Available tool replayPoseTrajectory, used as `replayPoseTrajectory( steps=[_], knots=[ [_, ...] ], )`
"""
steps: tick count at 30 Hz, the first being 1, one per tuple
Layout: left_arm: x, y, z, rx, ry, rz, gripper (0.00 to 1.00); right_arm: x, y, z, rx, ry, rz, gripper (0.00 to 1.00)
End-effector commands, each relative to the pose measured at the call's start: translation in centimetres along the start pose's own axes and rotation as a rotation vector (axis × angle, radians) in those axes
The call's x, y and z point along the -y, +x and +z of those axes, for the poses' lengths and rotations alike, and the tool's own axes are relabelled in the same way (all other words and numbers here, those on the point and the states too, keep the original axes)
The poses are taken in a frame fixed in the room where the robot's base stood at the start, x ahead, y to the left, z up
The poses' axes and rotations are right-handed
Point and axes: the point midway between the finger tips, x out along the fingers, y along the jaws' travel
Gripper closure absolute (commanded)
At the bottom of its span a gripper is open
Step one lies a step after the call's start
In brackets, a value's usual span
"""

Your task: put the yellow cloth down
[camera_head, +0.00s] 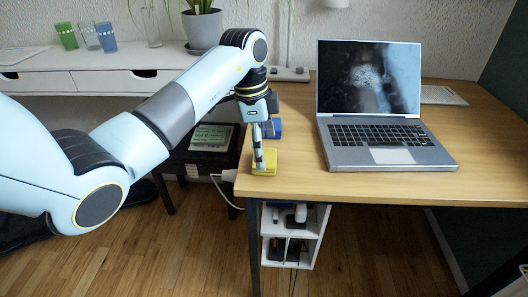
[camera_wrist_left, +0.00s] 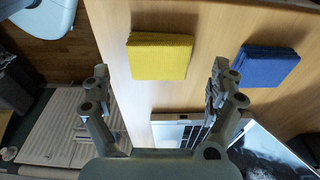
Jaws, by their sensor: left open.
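The yellow cloth (camera_head: 268,158) is a folded square lying near the left front corner of the wooden desk. It also shows whole in the left wrist view (camera_wrist_left: 160,56), flat on the desk and clear of both fingers. My left gripper (camera_head: 259,158) points down at the cloth, with its fingers covering part of it in the head view. In the left wrist view the jaws (camera_wrist_left: 160,78) are spread wide with nothing held between them. The exact gap between fingertips and cloth is hard to tell. My right gripper is not in view.
A folded blue cloth (camera_wrist_left: 267,67) lies on the desk close to the yellow one. An open laptop (camera_head: 385,145) stands to the right on the desk (camera_head: 480,140). A white sideboard (camera_head: 90,68) with a potted plant (camera_head: 203,28) and cups stands at the back left.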

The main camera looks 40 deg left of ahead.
Motion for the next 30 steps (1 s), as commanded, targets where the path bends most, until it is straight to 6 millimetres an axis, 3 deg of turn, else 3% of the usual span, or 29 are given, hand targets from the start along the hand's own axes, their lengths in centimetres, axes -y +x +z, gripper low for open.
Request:
replayPoseTrajectory(
  steps=[1, 6, 12, 18, 30],
  knots=[
    [0.2, -1.5, 0.0, 0.000, 0.000, -0.006, 0.07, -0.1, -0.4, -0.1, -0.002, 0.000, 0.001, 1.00],
    [0.1, -5.4, 0.0, 0.001, 0.000, -0.005, 0.07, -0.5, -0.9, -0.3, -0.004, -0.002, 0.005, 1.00],
    [0.1, -8.5, 0.0, 0.000, -0.001, -0.003, 0.07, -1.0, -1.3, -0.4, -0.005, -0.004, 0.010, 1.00],
    [0.0, -9.4, 0.1, 0.002, -0.001, -0.001, 0.07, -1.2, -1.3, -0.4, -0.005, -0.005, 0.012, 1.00],
    [0.0, -9.4, 0.0, 0.001, -0.001, -0.001, 0.07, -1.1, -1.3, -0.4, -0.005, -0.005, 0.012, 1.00]
  ],
)
